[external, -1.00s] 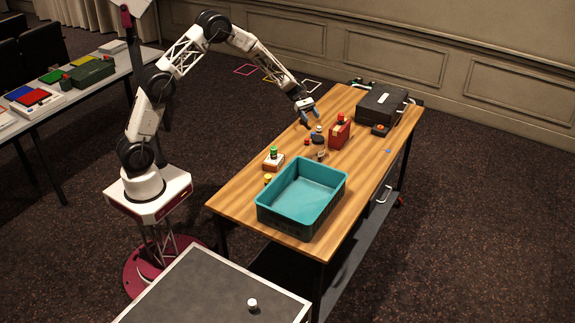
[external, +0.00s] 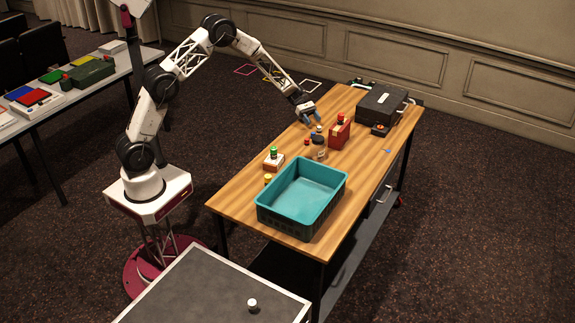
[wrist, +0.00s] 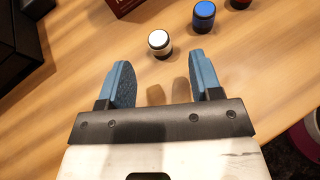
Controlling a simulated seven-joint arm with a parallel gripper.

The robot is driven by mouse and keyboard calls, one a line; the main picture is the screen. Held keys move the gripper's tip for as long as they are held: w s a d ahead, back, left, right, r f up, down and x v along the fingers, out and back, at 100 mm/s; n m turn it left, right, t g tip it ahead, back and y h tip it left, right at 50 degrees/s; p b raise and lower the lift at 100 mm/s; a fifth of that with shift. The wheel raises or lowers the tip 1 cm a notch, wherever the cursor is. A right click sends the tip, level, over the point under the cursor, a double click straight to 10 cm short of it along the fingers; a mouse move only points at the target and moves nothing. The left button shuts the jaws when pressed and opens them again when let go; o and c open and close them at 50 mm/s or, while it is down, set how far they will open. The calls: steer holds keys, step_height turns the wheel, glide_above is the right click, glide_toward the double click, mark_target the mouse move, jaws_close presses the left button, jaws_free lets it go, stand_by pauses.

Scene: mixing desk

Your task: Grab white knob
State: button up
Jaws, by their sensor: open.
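A white-topped knob (wrist: 159,41) with a dark body stands upright on the wooden table, just beyond and between my fingertips in the wrist view. In the external view a small pale-topped knob (external: 319,129), likely the same one, stands close to my gripper. My gripper (wrist: 161,63) is open, its two blue fingers spread with nothing between them. In the external view my gripper (external: 311,120) hangs low over the table's left side. Another white-topped knob (external: 252,303) stands alone on the grey table in front.
A blue-topped knob (wrist: 204,13) stands right of the white one. A red box (external: 340,133) and a black case (external: 381,104) stand farther right in the external view. A teal bin (external: 264,216) and a green-topped button (external: 273,156) are nearer the camera.

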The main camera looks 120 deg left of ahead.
mark_target(319, 130)
steer(key=shift+w+d+f, duration=0.1)
steer(key=shift+w, duration=0.1)
steer(key=shift+x, duration=2.45)
steer(key=c, duration=1)
